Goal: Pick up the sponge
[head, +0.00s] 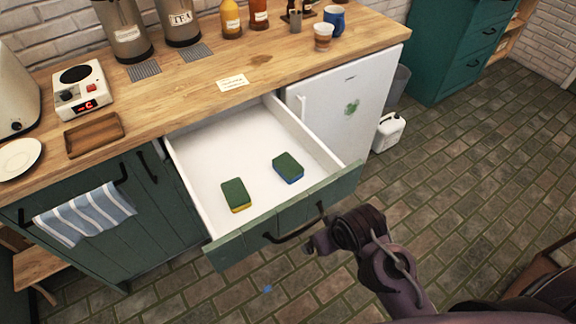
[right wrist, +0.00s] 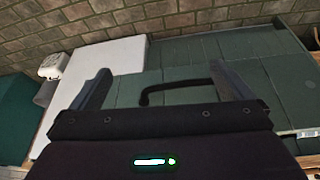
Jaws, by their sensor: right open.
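Two sponges lie apart in the open drawer (head: 222,163). One sponge is green and yellow (head: 236,195), on the left near the drawer front. The other is green and blue (head: 288,168), further right. My right gripper (head: 312,246) is outside the drawer, in front of its dark handle (head: 296,226) and to the right. In the right wrist view the right gripper (right wrist: 160,85) is open, its two fingers apart, with the handle (right wrist: 178,88) showing beyond them. No sponge shows in that view. My left gripper is not in view.
The drawer front (head: 330,199) stands out from the counter (head: 190,98). A white fridge (head: 342,105) is to its right. A striped towel (head: 85,214) hangs on the cabinet at left. Flasks, bottles and cups stand at the back.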

